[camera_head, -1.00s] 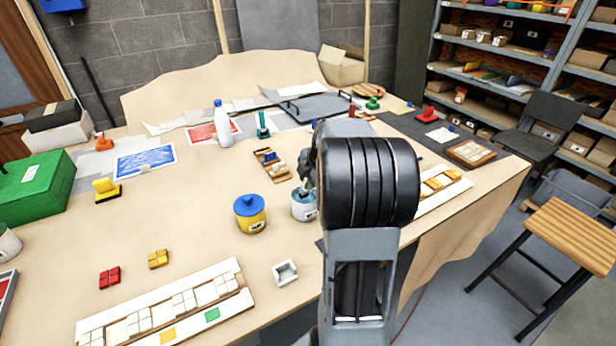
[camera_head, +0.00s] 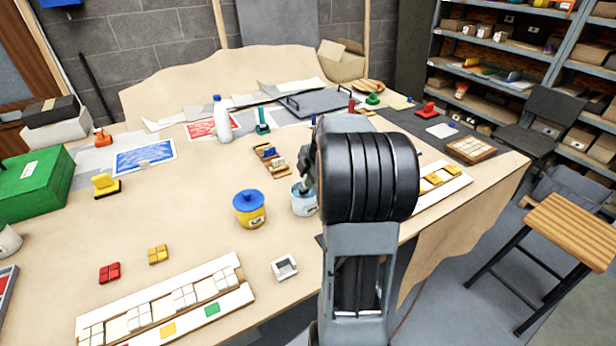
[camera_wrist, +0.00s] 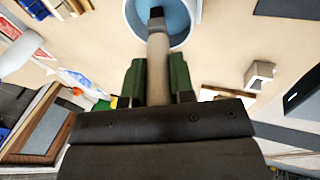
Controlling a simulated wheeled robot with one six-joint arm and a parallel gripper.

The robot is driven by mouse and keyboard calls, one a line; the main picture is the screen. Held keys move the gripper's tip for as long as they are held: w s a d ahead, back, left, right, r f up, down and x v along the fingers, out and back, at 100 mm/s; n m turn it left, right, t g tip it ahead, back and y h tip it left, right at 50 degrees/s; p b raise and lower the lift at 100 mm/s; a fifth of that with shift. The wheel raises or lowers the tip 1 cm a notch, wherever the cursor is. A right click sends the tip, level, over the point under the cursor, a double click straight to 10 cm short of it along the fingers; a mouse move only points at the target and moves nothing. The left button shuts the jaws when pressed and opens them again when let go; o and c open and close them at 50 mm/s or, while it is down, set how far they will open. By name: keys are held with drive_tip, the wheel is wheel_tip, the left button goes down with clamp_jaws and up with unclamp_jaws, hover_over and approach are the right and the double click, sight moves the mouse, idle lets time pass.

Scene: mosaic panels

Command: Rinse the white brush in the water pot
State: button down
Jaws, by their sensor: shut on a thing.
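The water pot (camera_head: 304,206) is a small whitish pot with a light blue inside, standing on the table just left of my arm. In the wrist view the pot (camera_wrist: 133,22) is at the top, seen from above. My gripper (camera_wrist: 160,88) has green fingers and is shut on the brush (camera_wrist: 157,62), a pale handle with a dark end. The brush's far end lies within the pot's opening; I cannot tell how deep it reaches. In the head view my gripper (camera_head: 308,184) is right at the pot, mostly hidden by my arm.
A yellow pot with a blue lid (camera_head: 249,210) stands close left of the water pot. A wooden tray with small pieces (camera_head: 270,161) is behind. A small white square dish (camera_head: 285,268) and a long tile panel (camera_head: 165,305) lie in front.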

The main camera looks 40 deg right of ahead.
drive_tip(key=shift+f+b, duration=0.65)
drive_tip(key=shift+b, duration=0.3)
idle(2.1)
drive_tip(key=shift+r, duration=0.1)
drive_tip(key=shift+r+p, duration=1.75)
drive_tip(key=shift+r, duration=1.8)
